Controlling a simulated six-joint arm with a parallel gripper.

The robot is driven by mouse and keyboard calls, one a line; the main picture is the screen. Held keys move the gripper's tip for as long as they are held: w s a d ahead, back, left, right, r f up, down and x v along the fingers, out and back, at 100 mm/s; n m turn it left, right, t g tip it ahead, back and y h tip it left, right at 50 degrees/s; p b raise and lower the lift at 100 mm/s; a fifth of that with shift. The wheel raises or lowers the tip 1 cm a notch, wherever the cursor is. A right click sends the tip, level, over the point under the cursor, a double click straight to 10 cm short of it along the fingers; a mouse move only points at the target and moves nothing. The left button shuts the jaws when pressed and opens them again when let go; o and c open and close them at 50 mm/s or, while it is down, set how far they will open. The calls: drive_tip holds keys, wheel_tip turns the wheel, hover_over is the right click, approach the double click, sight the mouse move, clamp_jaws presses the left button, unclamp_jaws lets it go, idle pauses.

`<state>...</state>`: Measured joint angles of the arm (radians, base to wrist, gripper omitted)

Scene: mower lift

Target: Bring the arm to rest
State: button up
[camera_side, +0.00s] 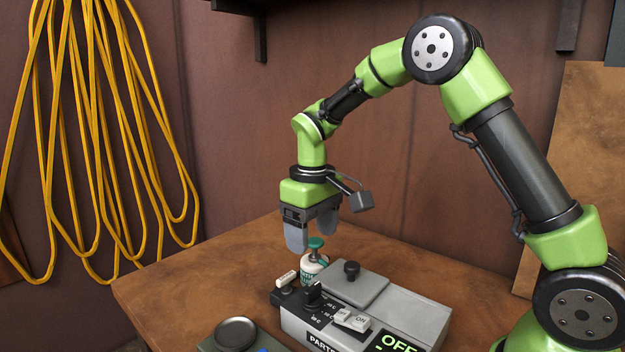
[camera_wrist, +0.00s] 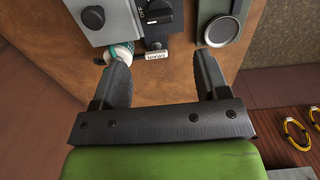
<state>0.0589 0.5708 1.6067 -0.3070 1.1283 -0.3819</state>
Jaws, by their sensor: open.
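My gripper (camera_side: 311,238) points down above the left back part of the bench, with its two grey fingers apart and nothing between them. In the wrist view my gripper (camera_wrist: 163,65) is also open and empty. A white bottle with a green top (camera_side: 314,264) stands just below and beside the fingers; I cannot tell from the side view whether one touches it. In the wrist view the bottle (camera_wrist: 122,50) shows partly hidden by the left finger. My arm is bent over the bench, not folded.
A grey machine panel (camera_side: 415,301) with a lidded top, knob, switches and a display reading OFF stands on the wooden bench (camera_side: 190,285). A small scale-like device with a round pan (camera_side: 235,334) is at front. Yellow cords (camera_side: 95,130) hang on the wall. The bench's left part is clear.

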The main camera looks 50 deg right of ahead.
wheel_tip(320, 180, up, 12)
idle(1.6)
drive_tip(key=shift+r, duration=0.1)
drive_tip(key=s+d, duration=0.3)
drive_tip(key=d, duration=0.5)
drive_tip(key=s+d, duration=0.4)
drive_tip(key=d, duration=0.3)
drive_tip(key=shift+d, duration=0.35)
drive_tip(key=shift+a, duration=0.15)
idle(0.4)
drive_tip(key=s+a+r+m+t, duration=0.1)
drive_tip(key=s+a+r+t, duration=0.1)
drive_tip(key=a, duration=0.4)
drive_tip(key=s+a+r+t, duration=0.1)
drive_tip(key=s+a+t, duration=0.15)
drive_tip(key=a, duration=0.45)
drive_tip(key=s+a+f+m+t+y, duration=0.2)
drive_tip(key=s+a+f+m, duration=0.1)
drive_tip(key=s+a, duration=0.4)
drive_tip(key=shift+s+f+t, duration=0.15)
drive_tip(key=shift+s+t, duration=0.2)
drive_tip(key=shift+s, duration=0.2)
